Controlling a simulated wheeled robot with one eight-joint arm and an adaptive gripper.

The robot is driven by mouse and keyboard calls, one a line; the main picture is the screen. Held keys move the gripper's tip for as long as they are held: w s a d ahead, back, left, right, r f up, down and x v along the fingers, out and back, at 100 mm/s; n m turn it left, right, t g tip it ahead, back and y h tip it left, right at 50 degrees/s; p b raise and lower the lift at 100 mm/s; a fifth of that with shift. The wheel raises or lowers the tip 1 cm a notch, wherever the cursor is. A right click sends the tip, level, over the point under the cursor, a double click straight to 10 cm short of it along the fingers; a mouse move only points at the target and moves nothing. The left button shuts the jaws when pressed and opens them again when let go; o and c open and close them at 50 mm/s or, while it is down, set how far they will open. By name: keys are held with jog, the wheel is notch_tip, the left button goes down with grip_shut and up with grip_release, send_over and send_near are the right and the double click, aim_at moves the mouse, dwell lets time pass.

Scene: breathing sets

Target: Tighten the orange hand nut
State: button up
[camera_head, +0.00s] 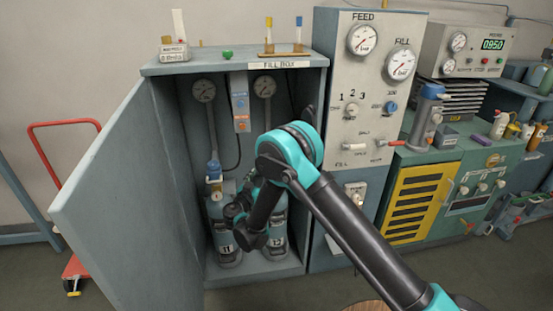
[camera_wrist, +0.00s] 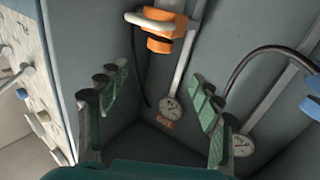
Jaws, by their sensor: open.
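The orange hand nut (camera_wrist: 160,44) shows in the wrist view at the top centre, with a pale curved hose or handle (camera_wrist: 150,20) across it. My gripper (camera_wrist: 159,84) is open, one green-padded finger on each side of the picture. The nut lies beyond the fingertips and above the gap between them, with nothing held. In the head view, my gripper (camera_head: 246,212) is inside the open cabinet, in front of the cylinders. The orange nut cannot be made out there; my arm covers much of the right cylinder (camera_head: 276,222).
The cabinet door (camera_head: 120,200) stands open at the left. The left cylinder (camera_head: 222,232) has a blue fitting (camera_head: 214,170) on top. Two gauges (camera_head: 204,90) (camera_head: 265,86) hang on the back wall. The control panel (camera_head: 365,100) stands right of the cabinet.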

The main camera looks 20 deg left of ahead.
jog(key=w, duration=1.5)
jog(key=shift+w+a, duration=0.1)
jog(key=shift+c, duration=0.5)
jog(key=c, duration=1.1)
jog(key=shift+y, duration=0.3)
jog(key=n+g+y, duration=0.1)
jog(key=n+y, duration=0.1)
jog(key=y, duration=0.1)
jog(key=n+g+y, duration=0.1)
jog(key=n+y, duration=0.2)
jog(key=y, duration=0.1)
jog(key=n+g+y, duration=0.4)
jog(key=n+y, duration=0.1)
jog(key=y, duration=0.1)
jog(key=shift+g, duration=0.3)
jog(key=shift+n+g+y, duration=0.9)
jog(key=shift+n+g, duration=0.2)
jog(key=shift+g, duration=0.4)
jog(key=shift+a+g, duration=0.1)
jog(key=shift+g, duration=0.2)
